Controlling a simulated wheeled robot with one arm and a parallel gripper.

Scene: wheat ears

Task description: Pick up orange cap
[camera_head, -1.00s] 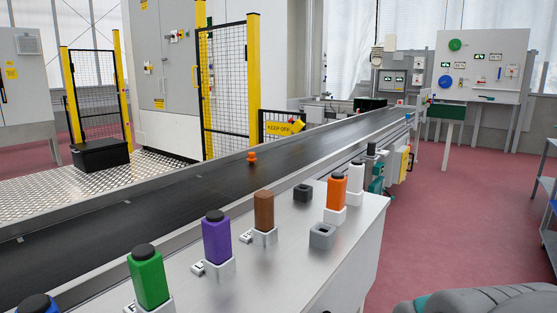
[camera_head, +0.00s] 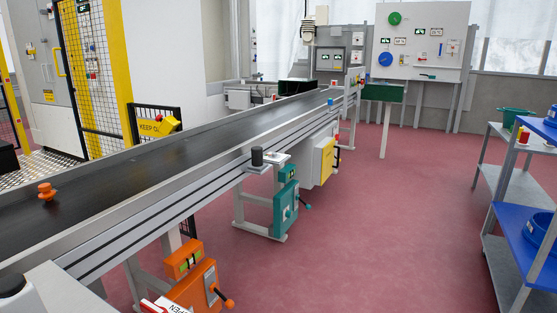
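A small orange cap-like piece (camera_head: 46,192), knob-shaped with a narrower waist, sits on the dark conveyor belt (camera_head: 130,160) at the left of the head view. It stands alone, with bare belt around it. My gripper is not in view.
The conveyor's metal side rail (camera_head: 150,205) runs from lower left to the back. A dark-capped white object (camera_head: 15,290) is cut off at the lower left. Orange (camera_head: 195,285) and teal (camera_head: 286,208) control boxes stand below the rail. Red floor is open between conveyor and blue shelves (camera_head: 525,235).

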